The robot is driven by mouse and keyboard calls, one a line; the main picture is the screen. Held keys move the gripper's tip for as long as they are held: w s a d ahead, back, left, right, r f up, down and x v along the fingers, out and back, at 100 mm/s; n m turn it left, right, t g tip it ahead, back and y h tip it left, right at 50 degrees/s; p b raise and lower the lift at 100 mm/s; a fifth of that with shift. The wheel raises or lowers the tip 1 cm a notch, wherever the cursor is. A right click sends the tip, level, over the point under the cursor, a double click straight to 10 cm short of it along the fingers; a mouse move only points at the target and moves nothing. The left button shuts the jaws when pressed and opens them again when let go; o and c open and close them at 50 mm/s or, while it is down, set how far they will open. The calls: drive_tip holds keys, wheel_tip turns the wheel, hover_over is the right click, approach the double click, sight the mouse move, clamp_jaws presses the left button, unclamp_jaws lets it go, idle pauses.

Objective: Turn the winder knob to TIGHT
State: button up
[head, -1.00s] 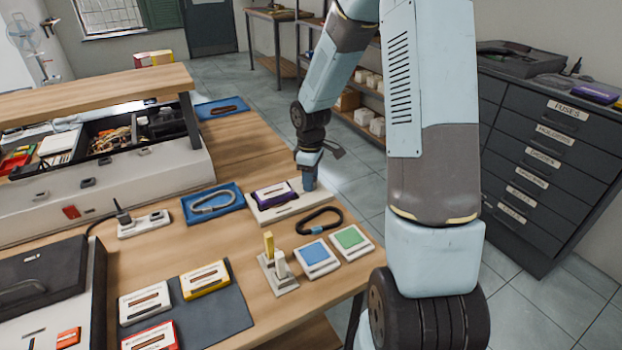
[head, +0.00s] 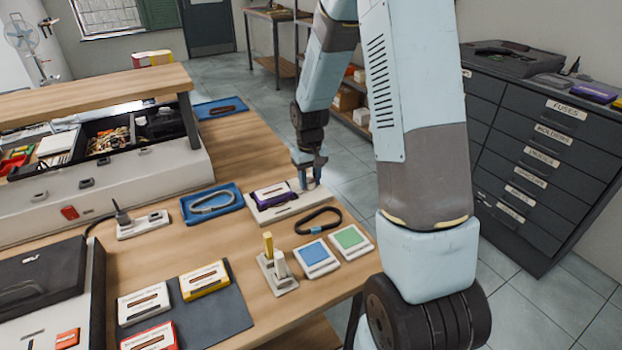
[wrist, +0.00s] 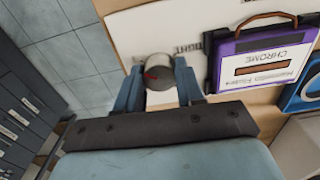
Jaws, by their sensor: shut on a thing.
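The winder is a pale block (head: 282,212) on the wooden bench, with a purple cassette (head: 270,194) marked CHROME seated on it. It also shows in the wrist view, with the purple cassette (wrist: 262,62) to the right of the knob. The round grey winder knob (wrist: 160,72) carries a red mark that lies toward its left side. My gripper (wrist: 160,86) is shut on the knob, one finger on each side. Dark lettering (wrist: 188,49) shows upside down beside the knob, partly cut off by it. In the head view my gripper (head: 309,180) is at the winder's right end.
A dark carabiner-like loop (head: 318,220) lies in front of the winder, near blue (head: 314,253) and green (head: 350,238) square pads. A blue tray (head: 211,204) is to the left. The bench edge and open floor are just right of my gripper.

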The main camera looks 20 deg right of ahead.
sight(310, 179)
drive_tip(key=m, duration=0.6)
drive_tip(key=shift+w+r, duration=0.1)
drive_tip(key=shift+w, duration=0.05)
drive_tip(key=shift+m, duration=0.4)
drive_tip(key=o, duration=1)
drive_tip(key=shift+o, duration=0.2)
wheel_tip(310, 179, up, 14)
drive_tip(key=shift+f, duration=0.2)
